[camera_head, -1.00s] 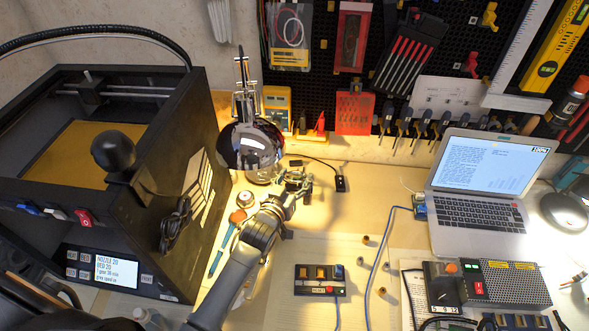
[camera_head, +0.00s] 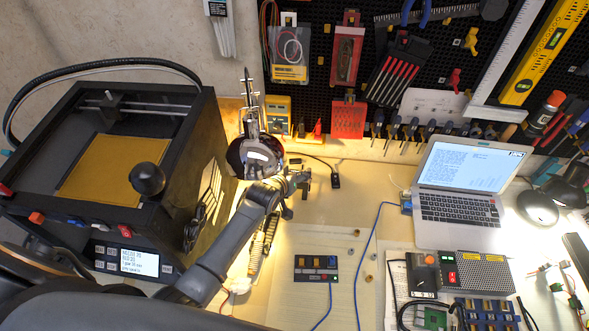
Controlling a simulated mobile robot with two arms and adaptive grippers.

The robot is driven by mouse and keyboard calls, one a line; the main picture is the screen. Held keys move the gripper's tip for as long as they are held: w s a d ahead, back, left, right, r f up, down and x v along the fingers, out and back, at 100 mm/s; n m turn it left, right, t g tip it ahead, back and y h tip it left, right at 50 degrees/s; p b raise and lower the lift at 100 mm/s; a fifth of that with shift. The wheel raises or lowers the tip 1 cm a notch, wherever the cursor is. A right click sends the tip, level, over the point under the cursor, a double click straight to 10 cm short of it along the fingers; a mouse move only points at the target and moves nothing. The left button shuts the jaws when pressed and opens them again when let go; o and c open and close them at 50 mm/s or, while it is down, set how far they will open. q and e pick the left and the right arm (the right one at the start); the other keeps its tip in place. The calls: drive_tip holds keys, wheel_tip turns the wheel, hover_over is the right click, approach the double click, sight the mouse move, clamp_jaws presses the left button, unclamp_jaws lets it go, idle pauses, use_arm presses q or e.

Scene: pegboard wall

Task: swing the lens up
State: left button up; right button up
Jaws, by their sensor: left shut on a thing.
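My left gripper (camera_head: 298,182) is at the end of the arm from the left, just right of and in front of a shiny domed lamp head (camera_head: 255,158). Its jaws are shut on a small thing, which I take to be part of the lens. The lens itself is too small and too covered by the gripper to make out, so its tilt cannot be told. My right gripper is not in view.
A black 3D printer (camera_head: 189,140) stands at the left. A laptop (camera_head: 460,208) stands at the right, and a small button box (camera_head: 316,268) lies in front. Tools hang on the pegboard (camera_head: 395,95) behind. The bench between gripper and laptop is mostly clear.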

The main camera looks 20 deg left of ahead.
use_arm(q)
drive_tip(key=shift+s+f, duration=0.1)
drive_tip(key=shift+f, duration=0.1)
drive_tip(key=o, duration=1.7)
drive_tip(key=shift+r, duration=0.1)
drive_tip(key=shift+v, duration=3.6)
